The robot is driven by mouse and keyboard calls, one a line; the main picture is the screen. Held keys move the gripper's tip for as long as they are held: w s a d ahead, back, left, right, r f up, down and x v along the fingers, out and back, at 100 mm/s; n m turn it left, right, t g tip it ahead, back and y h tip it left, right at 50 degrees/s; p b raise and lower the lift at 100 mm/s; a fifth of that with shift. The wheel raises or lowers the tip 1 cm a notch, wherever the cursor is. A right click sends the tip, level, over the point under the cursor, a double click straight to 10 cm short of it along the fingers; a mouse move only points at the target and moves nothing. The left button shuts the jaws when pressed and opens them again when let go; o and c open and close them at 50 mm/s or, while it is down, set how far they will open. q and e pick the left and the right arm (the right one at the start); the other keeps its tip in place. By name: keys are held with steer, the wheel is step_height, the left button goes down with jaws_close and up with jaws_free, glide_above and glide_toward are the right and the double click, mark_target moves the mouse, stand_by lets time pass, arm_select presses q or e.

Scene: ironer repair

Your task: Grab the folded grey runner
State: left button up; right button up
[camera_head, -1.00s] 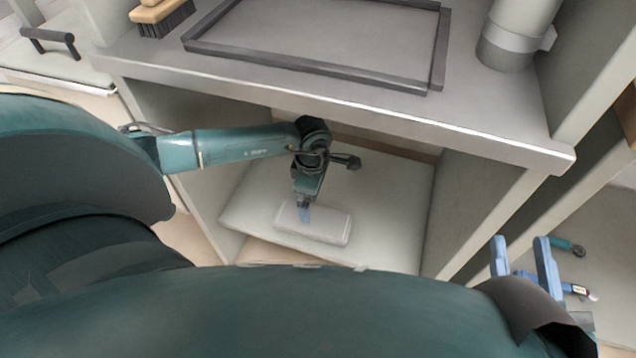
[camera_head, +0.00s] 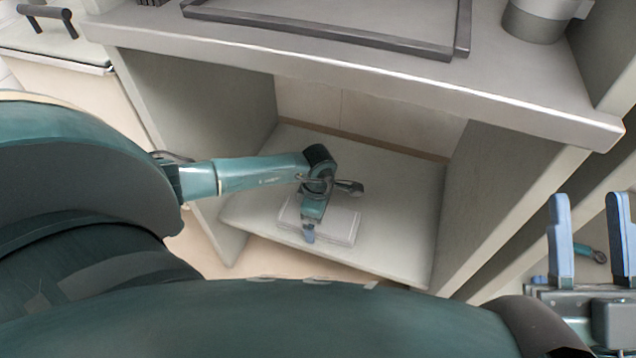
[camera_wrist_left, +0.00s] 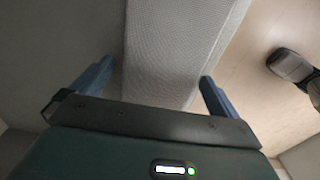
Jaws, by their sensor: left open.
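The folded grey runner (camera_head: 343,222) lies flat on the low shelf (camera_head: 395,205) under the counter in the head view. My left gripper (camera_head: 309,234) is over it and hides part of it. In the left wrist view the runner (camera_wrist_left: 180,45) is a pale, finely woven strip running away between the two blue fingers of my left gripper (camera_wrist_left: 154,84). The fingers are open, one on each side of the strip, with gaps visible. My right gripper (camera_head: 588,238) is open and empty at the right of the head view, away from the runner.
The counter (camera_head: 400,92) overhangs the shelf, with side panels (camera_head: 500,190) left and right of the bay. A dark-framed tray (camera_head: 330,38) and a grey cylinder (camera_head: 540,20) stand on top.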

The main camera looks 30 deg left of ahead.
arm_select(q)
steer(key=c, duration=1.1)
steer(key=shift+r, duration=0.1)
